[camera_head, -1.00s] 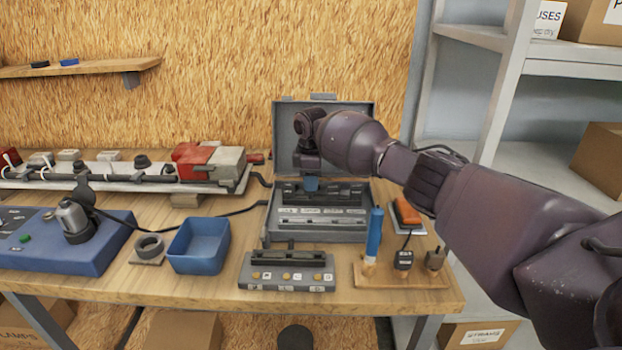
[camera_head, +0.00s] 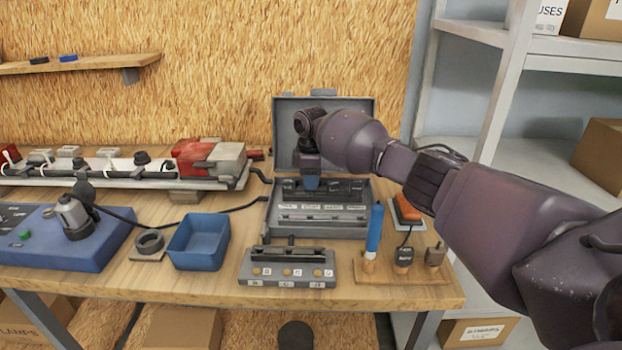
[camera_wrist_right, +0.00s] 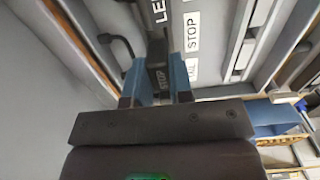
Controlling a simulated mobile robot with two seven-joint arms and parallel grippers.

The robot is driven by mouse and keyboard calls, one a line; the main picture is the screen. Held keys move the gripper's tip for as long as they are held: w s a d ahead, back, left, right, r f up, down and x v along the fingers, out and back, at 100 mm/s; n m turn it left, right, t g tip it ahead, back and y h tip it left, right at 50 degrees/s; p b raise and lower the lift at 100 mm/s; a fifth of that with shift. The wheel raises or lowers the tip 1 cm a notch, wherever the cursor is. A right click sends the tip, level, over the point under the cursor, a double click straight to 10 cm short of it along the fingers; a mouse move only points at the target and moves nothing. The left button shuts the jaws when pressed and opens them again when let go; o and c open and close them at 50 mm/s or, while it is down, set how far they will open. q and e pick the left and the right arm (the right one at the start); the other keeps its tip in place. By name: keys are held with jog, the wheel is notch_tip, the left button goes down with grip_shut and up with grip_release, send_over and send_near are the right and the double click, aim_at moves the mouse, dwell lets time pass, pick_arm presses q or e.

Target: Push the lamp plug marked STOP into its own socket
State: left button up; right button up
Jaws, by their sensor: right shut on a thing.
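My right gripper (camera_head: 311,183) reaches down into the open grey case (camera_head: 323,231) on the bench, with its blue fingertips over the row of sockets. A white STOP label (camera_wrist_right: 192,32) on the case lies just beyond and right of the plug, between two other labels. The plug's tip is at the socket row, but its depth there cannot be told. My left gripper is not in view.
The raised case lid (camera_head: 285,140) stands behind the gripper. In front are a grey tester box (camera_head: 287,283) and a wooden stand (camera_head: 385,272) with a blue-handled tool (camera_head: 376,228). A blue bin (camera_head: 199,243) is to the left.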

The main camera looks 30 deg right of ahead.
jog(key=shift+f, duration=0.2)
jog(key=o, duration=1.2)
jog(key=shift+c, duration=0.2)
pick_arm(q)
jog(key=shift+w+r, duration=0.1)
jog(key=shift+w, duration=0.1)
pick_arm(e)
jog(key=shift+r, duration=0.15)
jog(key=shift+r+p, duration=0.5)
jog(key=shift+r, duration=0.45)
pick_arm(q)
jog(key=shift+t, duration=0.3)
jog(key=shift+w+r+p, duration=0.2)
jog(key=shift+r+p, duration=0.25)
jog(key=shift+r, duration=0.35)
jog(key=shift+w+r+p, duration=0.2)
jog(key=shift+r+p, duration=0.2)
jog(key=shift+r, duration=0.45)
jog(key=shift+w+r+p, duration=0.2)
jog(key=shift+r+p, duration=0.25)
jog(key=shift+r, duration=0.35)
pick_arm(e)
jog(key=shift+r, duration=2.45)
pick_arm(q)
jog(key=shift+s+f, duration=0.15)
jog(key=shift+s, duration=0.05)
pick_arm(e)
jog(key=shift+f, duration=0.1)
